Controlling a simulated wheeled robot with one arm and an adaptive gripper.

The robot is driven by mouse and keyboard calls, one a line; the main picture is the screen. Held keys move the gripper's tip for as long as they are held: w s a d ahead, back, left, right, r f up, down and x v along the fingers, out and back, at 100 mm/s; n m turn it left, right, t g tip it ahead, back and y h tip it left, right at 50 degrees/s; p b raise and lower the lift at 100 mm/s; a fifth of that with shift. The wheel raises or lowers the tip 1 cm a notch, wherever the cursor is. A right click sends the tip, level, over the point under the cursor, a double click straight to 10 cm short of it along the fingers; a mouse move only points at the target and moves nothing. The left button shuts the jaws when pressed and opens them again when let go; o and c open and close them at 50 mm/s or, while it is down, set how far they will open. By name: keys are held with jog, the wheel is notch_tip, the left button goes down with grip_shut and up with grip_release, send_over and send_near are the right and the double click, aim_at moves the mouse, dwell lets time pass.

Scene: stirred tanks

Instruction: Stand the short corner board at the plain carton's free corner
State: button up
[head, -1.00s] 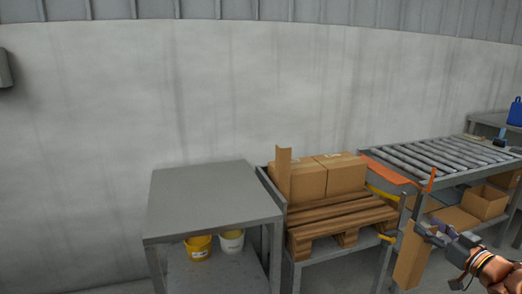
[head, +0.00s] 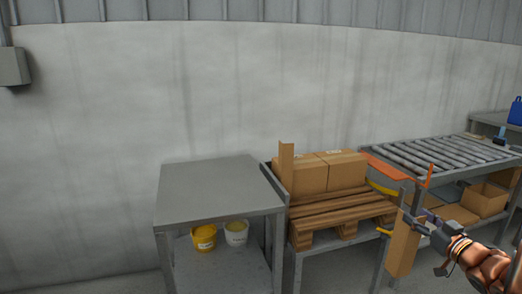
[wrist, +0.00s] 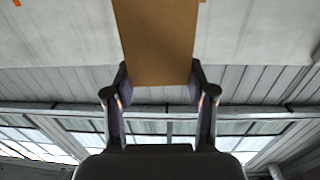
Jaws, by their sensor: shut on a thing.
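My gripper (head: 418,219) is at the lower right of the head view, shut on a brown corner board (head: 402,248) that hangs down from it. In the wrist view the same board (wrist: 158,40) is between the two fingers and runs out of the top of the picture. Two cartons stand side by side on a pallet (head: 330,210), the left carton (head: 303,180) and the right carton (head: 346,172). Another corner board (head: 286,165) stands upright at the left carton's left end and rises above it. I cannot tell which carton is the plain one.
A grey table (head: 215,185) with a yellow bucket (head: 204,238) and a white bucket (head: 236,233) beneath is left of the pallet. A roller conveyor (head: 440,153) with an orange plate (head: 392,169) at its near end is to the right. An open carton (head: 486,199) sits below it.

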jog(key=w+a+h, duration=0.1)
jog(key=w+a, duration=0.5)
jog(key=w, duration=0.2)
jog(key=w+a+m+h, duration=0.1)
jog(key=w+a, duration=0.4)
jog(key=a, duration=0.7)
jog(key=w+a+m+h, duration=0.1)
jog(key=w+a, duration=0.4)
jog(key=a, duration=0.6)
notch_tip(320, 180, up, 22)
jog(key=p, duration=2.1)
jog(key=shift+a, duration=0.1)
